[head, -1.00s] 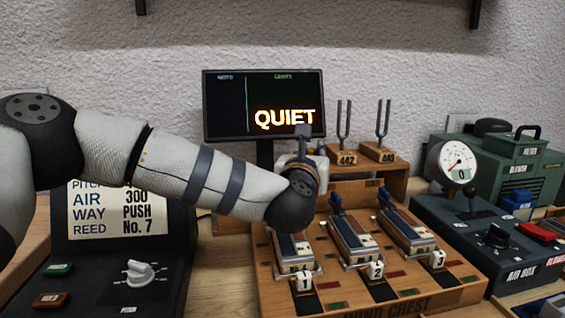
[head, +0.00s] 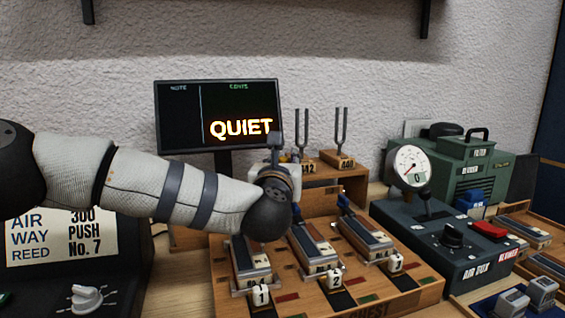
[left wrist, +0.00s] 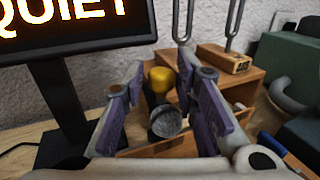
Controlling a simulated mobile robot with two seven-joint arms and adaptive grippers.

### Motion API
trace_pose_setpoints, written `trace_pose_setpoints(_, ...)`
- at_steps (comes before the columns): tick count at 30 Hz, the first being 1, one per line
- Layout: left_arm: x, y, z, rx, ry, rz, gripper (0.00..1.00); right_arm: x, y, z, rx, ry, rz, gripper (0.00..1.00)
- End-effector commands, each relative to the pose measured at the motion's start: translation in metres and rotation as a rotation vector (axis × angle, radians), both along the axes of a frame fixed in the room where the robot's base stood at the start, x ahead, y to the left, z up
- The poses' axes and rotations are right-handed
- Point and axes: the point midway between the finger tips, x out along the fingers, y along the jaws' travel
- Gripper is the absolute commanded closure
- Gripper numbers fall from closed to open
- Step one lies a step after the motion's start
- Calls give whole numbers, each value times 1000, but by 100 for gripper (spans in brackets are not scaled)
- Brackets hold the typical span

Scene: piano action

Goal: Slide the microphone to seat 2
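The microphone (left wrist: 165,121), a round grey head with a yellow part behind it, shows in the left wrist view. My left gripper (left wrist: 168,100) is open, with its purple-padded fingers on either side of the microphone. I cannot tell whether either pad touches it. In the head view the left wrist (head: 268,205) hides most of the gripper and the microphone. The wind chest (head: 405,298) carries three reed units with white number tags 1, 2 (head: 335,279) and 3. No separate microphone seat can be made out. My right gripper is not in view.
A wooden stand (head: 350,190) with two tuning forks (head: 341,135) is behind the chest. A monitor (head: 180,120) reading QUIET stands behind my left arm. The air box (head: 440,240) with its gauge is to the right, and a control panel is at left.

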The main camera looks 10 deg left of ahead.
Motion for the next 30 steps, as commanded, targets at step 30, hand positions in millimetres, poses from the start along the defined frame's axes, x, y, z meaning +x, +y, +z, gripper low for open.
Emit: trace_pose_setpoints(30, -120, -7, 0, 0, 0, 0, 73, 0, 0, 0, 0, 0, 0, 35)
